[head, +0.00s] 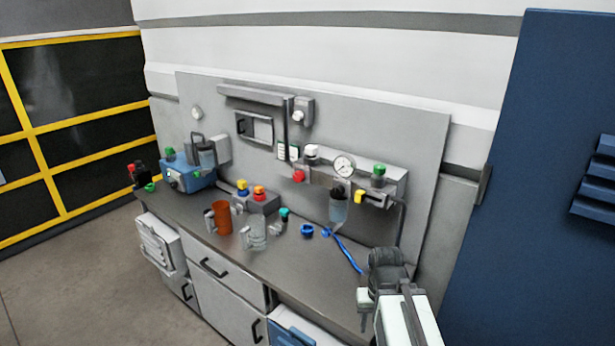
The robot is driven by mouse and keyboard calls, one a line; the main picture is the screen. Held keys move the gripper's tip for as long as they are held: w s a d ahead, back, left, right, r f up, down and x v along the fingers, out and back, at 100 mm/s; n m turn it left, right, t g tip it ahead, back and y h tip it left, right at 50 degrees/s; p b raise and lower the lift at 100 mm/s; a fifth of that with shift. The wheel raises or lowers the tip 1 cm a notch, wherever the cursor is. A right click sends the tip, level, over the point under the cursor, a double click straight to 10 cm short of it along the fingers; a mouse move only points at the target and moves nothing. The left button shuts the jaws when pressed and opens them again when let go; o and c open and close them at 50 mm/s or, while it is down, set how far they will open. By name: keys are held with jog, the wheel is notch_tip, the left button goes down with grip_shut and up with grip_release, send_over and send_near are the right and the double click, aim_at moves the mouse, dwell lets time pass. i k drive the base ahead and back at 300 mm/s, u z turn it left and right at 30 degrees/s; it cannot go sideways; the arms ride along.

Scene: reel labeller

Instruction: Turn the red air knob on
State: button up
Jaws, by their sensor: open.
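The red air knob (298,176) is a small red knob on the lower left end of the grey air unit, which is mounted on the back panel. It sits left of and below the round pressure gauge (344,166). Its exact turn position is too small to read. My gripper (387,262) is at the lower right, above the right end of the bench, well right of and nearer than the knob. It is open, touches nothing that I can see, and its fingertips are hard to make out. Nothing hides the knob.
The bench top (275,262) holds a blue box (188,177), an orange cup (221,216), a clear mug (254,234) and a blue ring (307,230). A blue hose (347,252) lies under the air unit. A clear bowl (338,210) and a yellow lever (359,196) are right of the knob.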

aim_at(299, 176)
jog(key=k, duration=1.1)
jog(key=u, duration=0.65)
jog(key=i, duration=1.7)
jog(key=u, duration=1.1)
jog(key=k, duration=0.75)
jog(key=u, duration=0.15)
jog(key=i, duration=0.95)
jog(key=z, duration=0.05)
